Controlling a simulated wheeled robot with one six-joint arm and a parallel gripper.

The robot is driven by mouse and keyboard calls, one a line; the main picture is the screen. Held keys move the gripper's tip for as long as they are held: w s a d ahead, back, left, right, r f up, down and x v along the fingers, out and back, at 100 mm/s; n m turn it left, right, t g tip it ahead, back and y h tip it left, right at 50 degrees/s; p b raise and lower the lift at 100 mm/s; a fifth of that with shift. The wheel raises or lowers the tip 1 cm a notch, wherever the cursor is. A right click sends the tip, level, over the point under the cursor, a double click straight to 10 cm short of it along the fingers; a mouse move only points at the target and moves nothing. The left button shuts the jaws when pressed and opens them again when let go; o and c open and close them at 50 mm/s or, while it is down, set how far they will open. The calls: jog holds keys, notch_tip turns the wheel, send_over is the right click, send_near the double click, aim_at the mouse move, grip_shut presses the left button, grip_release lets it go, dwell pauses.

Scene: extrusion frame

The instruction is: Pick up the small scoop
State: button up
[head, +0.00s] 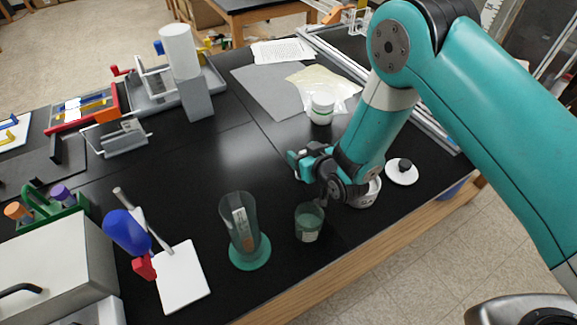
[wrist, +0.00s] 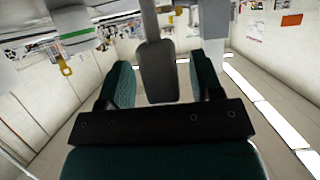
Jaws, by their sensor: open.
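My gripper (head: 298,166) is in the middle of the head view, above the black table and well to the right of that utensil. In the wrist view my gripper (wrist: 160,80) has its two teal fingers spread apart. A dark grey rounded piece with a stem (wrist: 158,70) shows between the fingers; I cannot tell whether it is the scoop or part of my gripper.
A green-tinted beaker (head: 309,222) and a tall cylinder on a green base (head: 250,245) stand below my gripper. A white pot (head: 369,194) is partly behind my wrist, with a knobbed lid (head: 402,174) beside it. A white jar (head: 321,108) stands behind. The table's middle is clear.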

jog(key=shift+w+d, duration=0.1)
jog(key=shift+d, duration=0.05)
jog(key=shift+a, duration=0.3)
jog(key=c, duration=0.6)
grip_shut()
